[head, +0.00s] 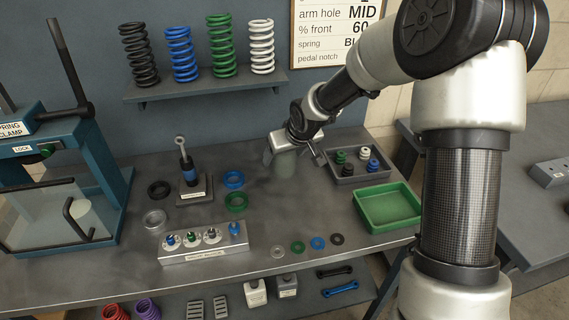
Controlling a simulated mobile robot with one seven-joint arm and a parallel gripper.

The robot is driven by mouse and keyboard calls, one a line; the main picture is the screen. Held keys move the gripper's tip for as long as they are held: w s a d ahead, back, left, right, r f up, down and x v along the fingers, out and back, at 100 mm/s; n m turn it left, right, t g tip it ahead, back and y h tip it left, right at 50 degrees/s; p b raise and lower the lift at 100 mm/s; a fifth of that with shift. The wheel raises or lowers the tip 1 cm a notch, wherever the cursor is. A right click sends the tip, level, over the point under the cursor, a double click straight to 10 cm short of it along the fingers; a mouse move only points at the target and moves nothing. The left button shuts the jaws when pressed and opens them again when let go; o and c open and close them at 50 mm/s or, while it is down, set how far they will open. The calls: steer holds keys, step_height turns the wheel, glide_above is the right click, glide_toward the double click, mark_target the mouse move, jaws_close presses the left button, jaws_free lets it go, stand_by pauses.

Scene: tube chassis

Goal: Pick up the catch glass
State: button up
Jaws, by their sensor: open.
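A pale, grey-green see-through glass (286,165), which looks like the catch glass, stands on the grey bench right at my gripper. My gripper (297,152) is open and points down at it from the back right. One finger shows on the left and the other on the right, with the upper part of the glass between or just behind them. The gripper hides the rim of the glass. I cannot tell whether either finger touches it.
A dark tray (345,181) of small parts and a green tray (372,226) are to the right. A small shock absorber (188,166) stands left, near several rings. A labelled metal block (206,246) is in front. A spring clamp (60,170) fills the left.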

steer(key=c, duration=1.1)
